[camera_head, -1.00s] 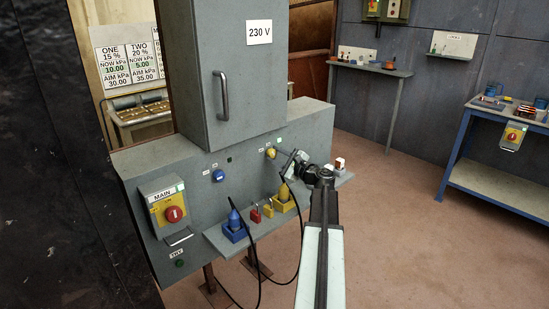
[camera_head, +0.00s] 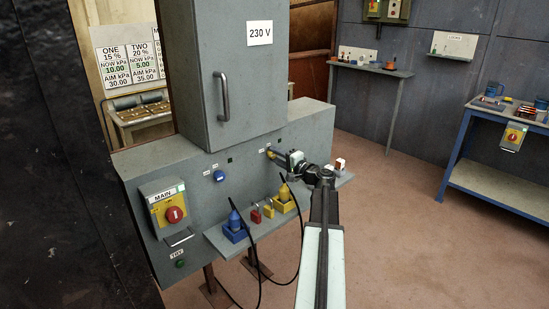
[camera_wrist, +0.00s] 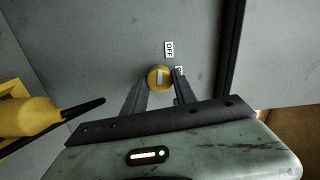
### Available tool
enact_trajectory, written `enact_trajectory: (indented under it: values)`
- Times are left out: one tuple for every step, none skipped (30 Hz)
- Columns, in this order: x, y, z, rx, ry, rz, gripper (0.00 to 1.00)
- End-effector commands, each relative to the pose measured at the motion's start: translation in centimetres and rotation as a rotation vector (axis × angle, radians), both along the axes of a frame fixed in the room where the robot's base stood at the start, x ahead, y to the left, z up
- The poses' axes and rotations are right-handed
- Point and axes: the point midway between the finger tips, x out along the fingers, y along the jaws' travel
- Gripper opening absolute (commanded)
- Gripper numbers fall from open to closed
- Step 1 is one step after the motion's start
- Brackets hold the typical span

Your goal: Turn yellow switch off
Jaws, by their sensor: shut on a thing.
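The yellow switch (camera_wrist: 160,78) is a round knob with a pale bar mark standing upright on it, on the grey panel in the wrist view. An OFF label (camera_wrist: 169,49) sits just above it, and a second small label beside it is partly hidden by a finger. My gripper (camera_wrist: 158,82) is shut on the knob, with one finger on each side. In the head view the switch (camera_head: 270,154) shows only partly behind my gripper (camera_head: 276,156), at the right part of the panel.
A blue knob (camera_head: 219,176) is on the same panel to the left. Below, a shelf holds a blue plug (camera_head: 235,222), a red padlock (camera_head: 255,215) and a yellow plug (camera_head: 284,192) with trailing black cables. The yellow plug (camera_wrist: 30,115) stands left of my gripper in the wrist view.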

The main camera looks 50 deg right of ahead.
Motion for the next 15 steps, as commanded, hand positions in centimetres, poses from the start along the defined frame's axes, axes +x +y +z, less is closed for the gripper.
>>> enact_trajectory:
  values:
    - [0.14,-0.06,0.17,-0.020,-0.003,-0.001,0.00]
    - [0.14,-0.07,0.17,-0.036,-0.002,-0.001,0.00]
    - [0.13,-0.07,0.18,-0.054,0.000,-0.001,0.00]
    - [0.12,-0.07,0.18,-0.067,0.000,-0.001,0.00]
    - [0.12,-0.08,0.18,-0.078,0.001,-0.002,0.00]
    - [0.11,-0.08,0.19,-0.091,0.002,-0.002,0.00]
    - [0.10,-0.08,0.19,-0.101,0.003,-0.002,0.00]
    - [0.10,-0.09,0.19,-0.108,0.003,-0.002,0.00]
    - [0.10,-0.09,0.19,-0.117,0.004,-0.002,0.00]
    - [0.09,-0.10,0.19,-0.124,0.004,-0.002,0.00]
    - [0.09,-0.10,0.19,-0.129,0.005,-0.002,0.00]
    - [0.09,-0.11,0.20,-0.134,0.005,-0.002,0.00]
    - [0.08,-0.11,0.20,-0.137,0.005,-0.002,0.00]
    - [0.08,-0.12,0.20,-0.139,0.005,-0.003,0.00]
    - [0.08,-0.12,0.20,-0.142,0.005,-0.003,0.00]
